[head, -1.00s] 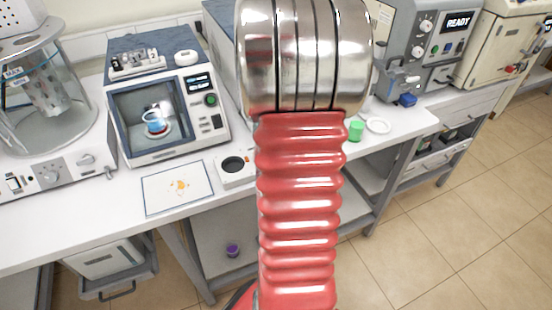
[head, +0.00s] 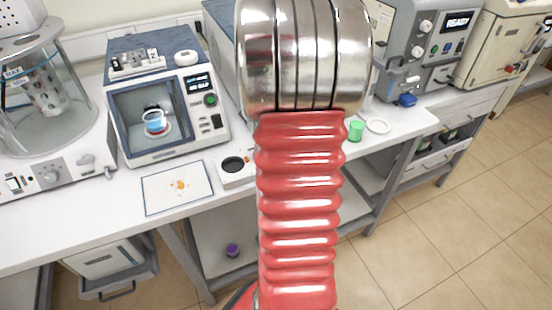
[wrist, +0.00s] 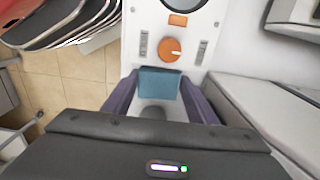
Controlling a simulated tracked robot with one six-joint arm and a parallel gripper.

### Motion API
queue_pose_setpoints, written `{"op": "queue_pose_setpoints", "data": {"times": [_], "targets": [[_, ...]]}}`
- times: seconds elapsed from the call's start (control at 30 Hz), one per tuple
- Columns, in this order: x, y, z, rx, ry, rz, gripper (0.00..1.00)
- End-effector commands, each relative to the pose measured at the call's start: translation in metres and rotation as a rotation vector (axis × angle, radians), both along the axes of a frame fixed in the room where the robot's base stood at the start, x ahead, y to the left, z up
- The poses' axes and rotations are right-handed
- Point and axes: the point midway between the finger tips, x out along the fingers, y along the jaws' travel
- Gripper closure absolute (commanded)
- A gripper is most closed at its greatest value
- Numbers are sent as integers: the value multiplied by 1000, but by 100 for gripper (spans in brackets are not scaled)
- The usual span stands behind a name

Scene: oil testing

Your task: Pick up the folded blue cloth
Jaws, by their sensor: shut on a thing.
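The folded blue cloth (wrist: 158,83) shows in the wrist view as a small teal-blue block between the two purple fingers. My gripper (wrist: 160,90) is shut on it, with a finger against each side. The cloth is over a white device with an orange knob (wrist: 170,49); I cannot tell whether it touches the device. In the head view my red and silver arm fills the middle and hides the gripper and the cloth.
A chamber with a blue beaker (head: 154,122) stands on the left bench. A stained white sheet (head: 178,188) lies in front of it. A green cup (head: 355,131) and a white dish (head: 378,126) stand right of my arm. Tiled floor is open at right.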

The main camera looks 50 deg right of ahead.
Motion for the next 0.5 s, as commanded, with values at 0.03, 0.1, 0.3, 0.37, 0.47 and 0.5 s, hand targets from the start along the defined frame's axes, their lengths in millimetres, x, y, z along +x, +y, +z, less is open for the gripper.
{"op": "queue_pose_setpoints", "data": {"times": [0.03, 0.1, 0.3, 0.37, 0.47, 0.5], "targets": [[0, 0, 0, 0, 0, 0, 69], [0, 0, 0, 0, 0, 0, 69], [0, 0, 1, -1, -1, 0, 69], [0, 0, 3, -1, -1, 0, 69], [1, 0, 10, -2, -1, 0, 69], [0, 0, 14, -2, -1, 0, 69]]}}
